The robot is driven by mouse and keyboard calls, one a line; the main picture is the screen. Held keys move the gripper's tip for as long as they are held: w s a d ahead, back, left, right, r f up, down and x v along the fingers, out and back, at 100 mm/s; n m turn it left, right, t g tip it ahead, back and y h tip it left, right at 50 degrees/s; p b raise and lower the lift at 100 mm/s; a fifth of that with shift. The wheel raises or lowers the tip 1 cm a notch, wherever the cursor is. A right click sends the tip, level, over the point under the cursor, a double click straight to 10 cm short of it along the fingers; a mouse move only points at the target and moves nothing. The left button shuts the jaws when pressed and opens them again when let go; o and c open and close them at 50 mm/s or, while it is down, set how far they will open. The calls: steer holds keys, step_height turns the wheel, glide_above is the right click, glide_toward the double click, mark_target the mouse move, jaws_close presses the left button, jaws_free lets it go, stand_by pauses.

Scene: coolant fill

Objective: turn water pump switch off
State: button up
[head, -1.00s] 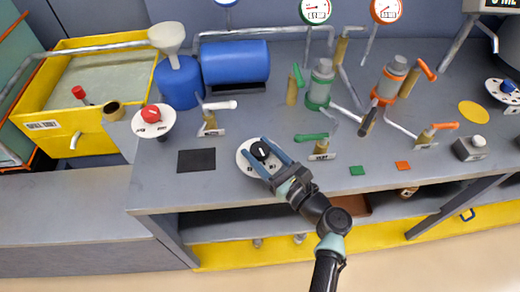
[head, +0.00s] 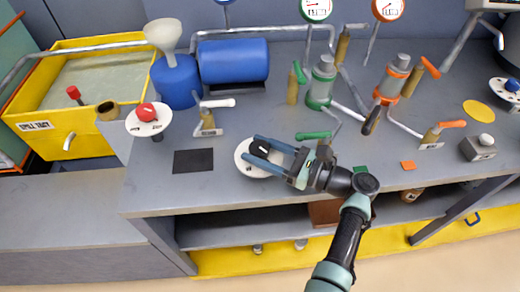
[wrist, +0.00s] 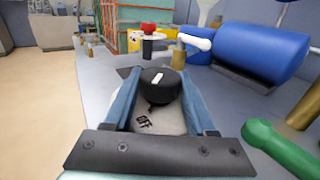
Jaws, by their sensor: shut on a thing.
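A black round knob (head: 259,150) with a white mark sits on a white dial disc (head: 243,165) near the front edge of the grey workbench. My gripper (head: 251,149) reaches it from the right, low over the bench, its two blue fingers on either side of the knob and shut on it. In the wrist view the knob (wrist: 160,86) stands between the fingers, its white mark pointing roughly away from me.
A green-handled valve (head: 313,135) stands close to my gripper on its far side. A red knob on a white disc (head: 140,128) and a white-handled valve (head: 208,118) are further left. A dark square (head: 194,161) lies flat left of the dial.

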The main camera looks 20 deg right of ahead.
steer(key=o, duration=1.4)
steer(key=shift+c, duration=0.2)
steer(key=v, duration=1.2)
steer(key=shift+s+d, duration=0.2)
steer(key=shift+d, duration=0.05)
steer(key=shift+s, duration=0.15)
